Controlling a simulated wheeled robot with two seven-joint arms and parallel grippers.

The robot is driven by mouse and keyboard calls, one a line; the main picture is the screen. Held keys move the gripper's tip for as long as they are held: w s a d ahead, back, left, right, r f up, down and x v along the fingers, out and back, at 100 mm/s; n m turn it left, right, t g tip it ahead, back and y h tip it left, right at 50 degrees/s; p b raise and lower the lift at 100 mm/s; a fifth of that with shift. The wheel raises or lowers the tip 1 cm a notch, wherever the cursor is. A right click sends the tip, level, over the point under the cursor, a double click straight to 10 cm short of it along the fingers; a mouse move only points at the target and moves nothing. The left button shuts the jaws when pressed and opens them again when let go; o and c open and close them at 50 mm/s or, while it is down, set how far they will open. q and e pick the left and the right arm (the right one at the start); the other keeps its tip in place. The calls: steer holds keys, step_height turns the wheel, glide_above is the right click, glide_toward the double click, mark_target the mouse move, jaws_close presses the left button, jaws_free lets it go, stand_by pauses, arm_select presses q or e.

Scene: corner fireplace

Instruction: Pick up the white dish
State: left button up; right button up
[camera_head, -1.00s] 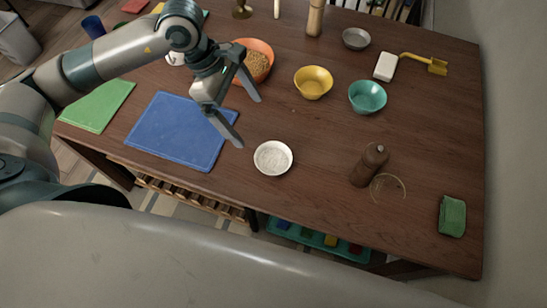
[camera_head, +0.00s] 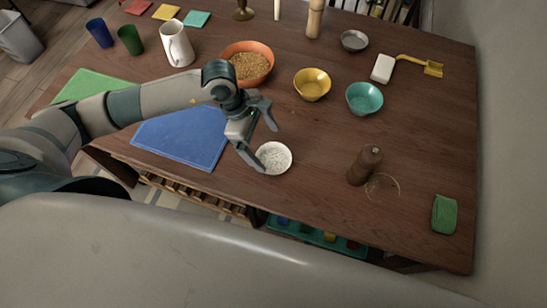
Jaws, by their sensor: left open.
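The white dish (camera_head: 277,158) is a small round bowl with pale, grainy contents, standing upright near the front edge of the wooden table. My left gripper (camera_head: 268,147) is open at the dish's left side. One finger points to the dish's near left rim and the other is above and behind it. I cannot tell whether a finger touches the rim. The gripper hides a little of the dish's left side. My right gripper is not in view.
A blue mat (camera_head: 185,138) lies left of the dish. An orange bowl (camera_head: 247,63), a yellow bowl (camera_head: 312,85) and a teal bowl (camera_head: 364,99) stand behind. The table between dish and mill is clear.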

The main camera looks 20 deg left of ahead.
mark_target(277, 161)
arm_select(q)
steer(key=shift+s+d+f+p, duration=0.2)
steer(key=shift+d+f+p, duration=0.1)
steer(key=shift+f+p, duration=0.3)
steer(key=p+x, duration=0.1)
steer(key=x, duration=0.2)
steer(key=shift+s+r+p, duration=0.1)
steer(key=shift+s+p, duration=0.1)
steer(key=shift+p, duration=0.1)
steer(key=shift+d+f, duration=0.15)
steer(key=shift+f, duration=0.35)
steer(key=c, duration=1)
steer(key=shift+r, duration=0.15)
